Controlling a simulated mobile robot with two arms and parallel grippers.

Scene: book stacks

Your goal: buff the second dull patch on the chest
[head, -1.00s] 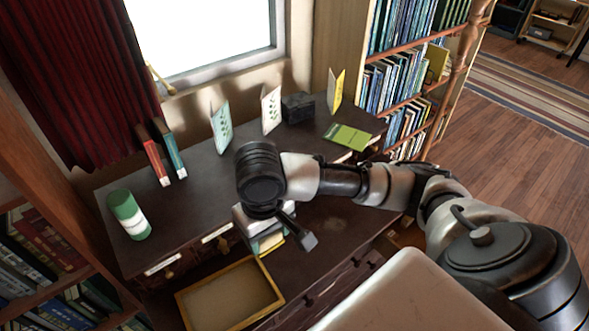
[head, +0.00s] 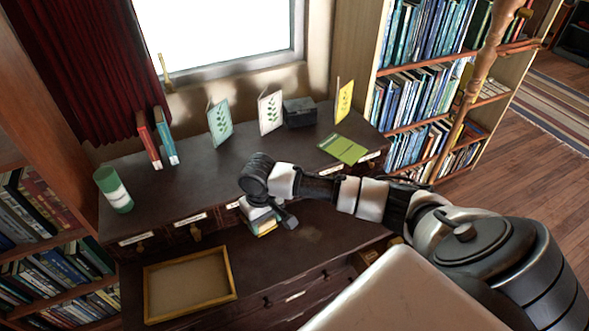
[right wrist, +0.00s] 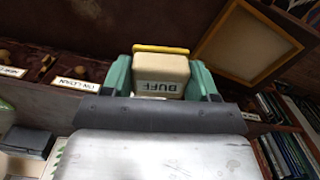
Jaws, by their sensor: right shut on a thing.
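The chest (head: 190,230) is a dark wooden piece with a raised back shelf and labelled drawers. My right gripper (head: 262,222) hangs over its lower top, near the small drawers. In the right wrist view the gripper (right wrist: 160,80) has teal fingers shut on a cream block (right wrist: 162,70) marked BUFF, with a yellow edge. I cannot tell whether the block touches the wood. A faint paler patch (head: 308,236) shows on the lower top to the right of the gripper. No other dull patch is clear. My left gripper is not in view.
An empty wooden tray (head: 148,292) lies on the left of the lower top. The shelf holds a green-white canister (head: 113,190), red and teal books (head: 158,138), standing cards (head: 270,110), a dark box (head: 299,111) and a green booklet (head: 343,149). Bookshelves flank the chest.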

